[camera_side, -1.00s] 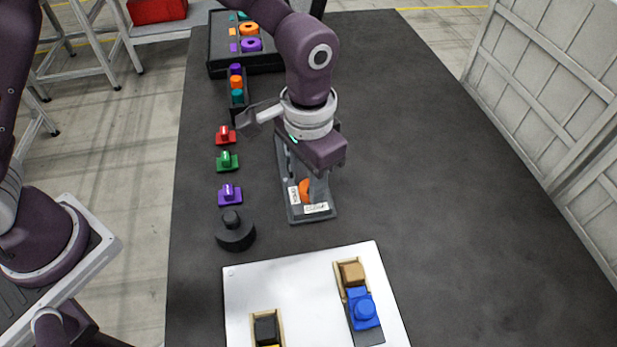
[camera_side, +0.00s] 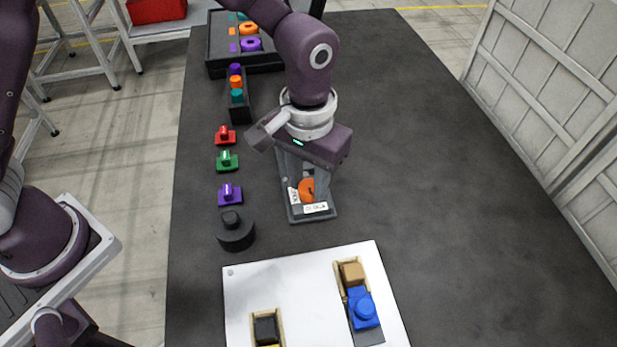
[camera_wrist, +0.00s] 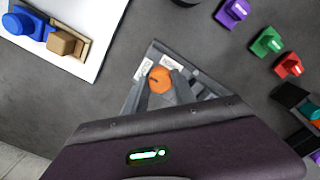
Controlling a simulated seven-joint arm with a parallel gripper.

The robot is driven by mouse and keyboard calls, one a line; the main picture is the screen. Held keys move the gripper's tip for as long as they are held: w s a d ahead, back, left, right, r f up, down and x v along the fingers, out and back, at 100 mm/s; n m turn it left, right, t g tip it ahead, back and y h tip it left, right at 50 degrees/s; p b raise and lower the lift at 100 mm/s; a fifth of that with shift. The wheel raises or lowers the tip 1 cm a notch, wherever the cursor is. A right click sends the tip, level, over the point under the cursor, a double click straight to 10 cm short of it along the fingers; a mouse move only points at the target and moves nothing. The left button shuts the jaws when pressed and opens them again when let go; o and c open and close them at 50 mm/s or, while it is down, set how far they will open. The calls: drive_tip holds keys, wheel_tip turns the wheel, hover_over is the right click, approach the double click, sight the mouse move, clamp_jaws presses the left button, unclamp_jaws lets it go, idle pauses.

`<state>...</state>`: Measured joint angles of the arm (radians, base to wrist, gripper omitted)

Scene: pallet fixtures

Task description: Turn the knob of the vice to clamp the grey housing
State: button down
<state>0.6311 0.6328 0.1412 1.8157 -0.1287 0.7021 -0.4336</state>
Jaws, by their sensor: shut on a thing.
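The vice (camera_side: 292,213) is a long dark grey fixture lying on the black table, with two small white labels at its near end. Its orange knob (camera_side: 307,188) sits between the labels and my gripper (camera_side: 312,182). In the wrist view the orange knob (camera_wrist: 160,77) lies between the two grey fingers of my gripper (camera_wrist: 161,84), which points down and is shut on it. My gripper's body covers much of the vice in both views. I cannot make out the grey housing clearly; it may be hidden under the hand. The label print is too small to read.
Red (camera_side: 225,135), green (camera_side: 227,161) and purple (camera_side: 230,195) pieces and a black round piece (camera_side: 236,235) stand left of the vice. A white board (camera_side: 295,290) with blue, tan and black parts lies in front. The table right of the vice is clear.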

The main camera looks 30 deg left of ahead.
sight(308, 186)
drive_tip(key=c, duration=1)
unclamp_jaws()
drive_tip(key=shift+c, duration=0.2)
wheel_tip(308, 186, up, 7)
drive_tip(key=shift+r, duration=0.1)
drive_tip(key=s+a+r+t+h, duration=0.1)
drive_tip(key=s+a+r, duration=0.2)
drive_tip(key=a+r, duration=0.5)
drive_tip(key=s+a+r+t, duration=0.1)
drive_tip(key=s+a+t, duration=0.1)
drive_tip(key=s+a, duration=0.4)
drive_tip(key=s+a+r+t+y, duration=0.1)
drive_tip(key=s+a+r+t, duration=0.1)
drive_tip(key=s+a, duration=0.4)
drive_tip(key=s, duration=0.2)
drive_tip(key=shift+s+r+t, duration=0.3)
drive_tip(key=shift+s, duration=0.05)
